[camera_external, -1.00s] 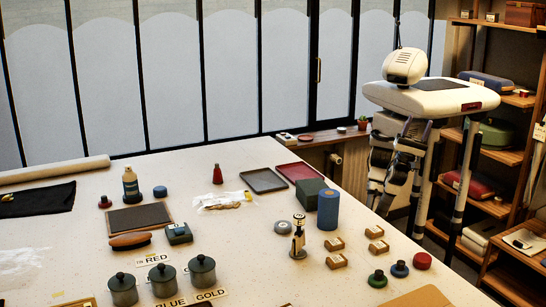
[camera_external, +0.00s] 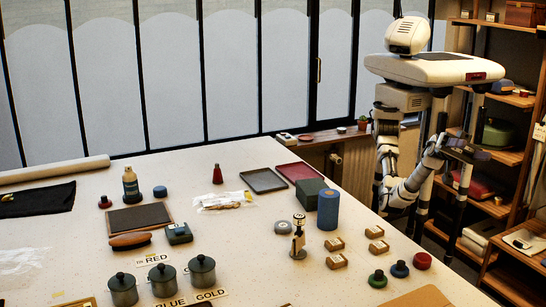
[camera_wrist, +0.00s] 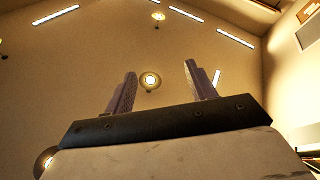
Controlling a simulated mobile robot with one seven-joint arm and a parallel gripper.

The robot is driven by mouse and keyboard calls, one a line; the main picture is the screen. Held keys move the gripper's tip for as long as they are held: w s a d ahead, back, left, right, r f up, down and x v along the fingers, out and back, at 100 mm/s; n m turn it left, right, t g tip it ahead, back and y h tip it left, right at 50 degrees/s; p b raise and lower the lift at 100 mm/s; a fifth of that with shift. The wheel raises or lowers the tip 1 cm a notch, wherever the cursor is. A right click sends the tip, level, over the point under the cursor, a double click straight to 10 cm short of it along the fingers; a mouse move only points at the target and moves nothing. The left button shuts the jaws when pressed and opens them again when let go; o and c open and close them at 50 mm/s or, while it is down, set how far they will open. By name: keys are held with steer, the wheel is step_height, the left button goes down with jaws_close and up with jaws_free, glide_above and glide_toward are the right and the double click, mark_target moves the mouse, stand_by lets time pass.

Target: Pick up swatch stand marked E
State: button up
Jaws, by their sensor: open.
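Several small wooden blocks with pale labels stand on the near right of the table: one (camera_external: 334,244), one (camera_external: 374,232), one (camera_external: 379,247) and one (camera_external: 336,262). They may be the swatch stands, but their letters are too small to read, so I cannot tell which is marked E. My gripper (camera_wrist: 158,78) is open and empty in the wrist view, its two fingers apart and pointing up at the ceiling. In the external view my gripper (camera_external: 475,152) is beyond the table's right edge, near the shelves, well away from the blocks.
The white table (camera_external: 250,262) is crowded. A blue cylinder (camera_external: 328,209), a dark green box (camera_external: 309,194) and a metal stamp-like tool (camera_external: 298,238) stand near the blocks. Red, blue and green knobbed discs (camera_external: 399,269) sit to the right. Shelves (camera_external: 500,155) rise behind my arm.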

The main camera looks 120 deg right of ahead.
steer(key=w+f+m+h, duration=0.1)
steer(key=w+f+h, duration=0.3)
steer(key=w, duration=0.7)
steer(key=m+g+h+p, duration=0.2)
steer(key=m+g+h, duration=0.2)
steer(key=g+h, duration=0.6)
glide_toward(299, 215)
steer(key=a+f, duration=0.1)
steer(key=a+f+t+h+p, duration=0.1)
steer(key=a+f+t, duration=0.1)
steer(key=f, duration=0.1)
steer(key=shift+s+a+f+h+p, duration=0.1)
steer(key=shift+s+a+h+p, duration=0.1)
steer(key=shift+s+h+p, duration=0.15)
steer(key=shift+p+x, duration=1.4)
steer(key=shift+x, duration=1.35)
steer(key=shift+s, duration=0.15)
jaws_close()
